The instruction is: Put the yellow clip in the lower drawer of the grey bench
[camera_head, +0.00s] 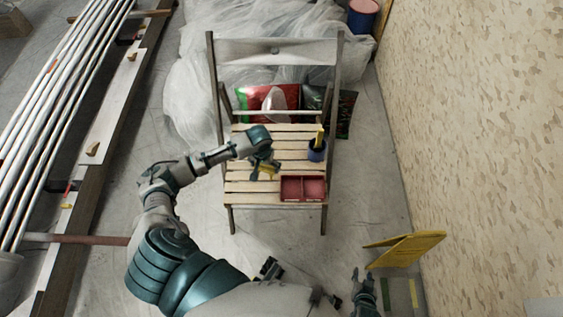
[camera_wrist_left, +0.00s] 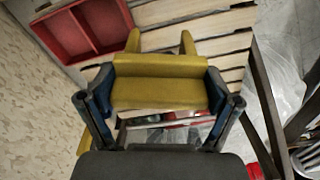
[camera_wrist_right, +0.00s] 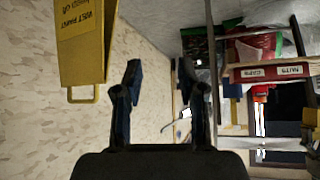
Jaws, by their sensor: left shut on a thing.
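My left gripper (camera_head: 266,166) is shut on the yellow clip (camera_head: 270,172), above the slatted seat of a wooden folding chair. In the left wrist view the clip (camera_wrist_left: 160,80) is broad, with two prongs pointing away, and lies between the dark fingertips (camera_wrist_left: 160,95). My right gripper (camera_head: 364,288) is low in the head view, beside a yellow sign. In the right wrist view its fingers (camera_wrist_right: 158,85) stand apart with nothing between them. I cannot make out a grey bench or a lower drawer in any view.
The tray's front reads CAPS and NUTS (camera_wrist_right: 290,70). A yellow sign (camera_head: 408,250) stands by the right wall. Pipes (camera_head: 50,105) lie left; plastic sheeting (camera_head: 195,85) lies behind.

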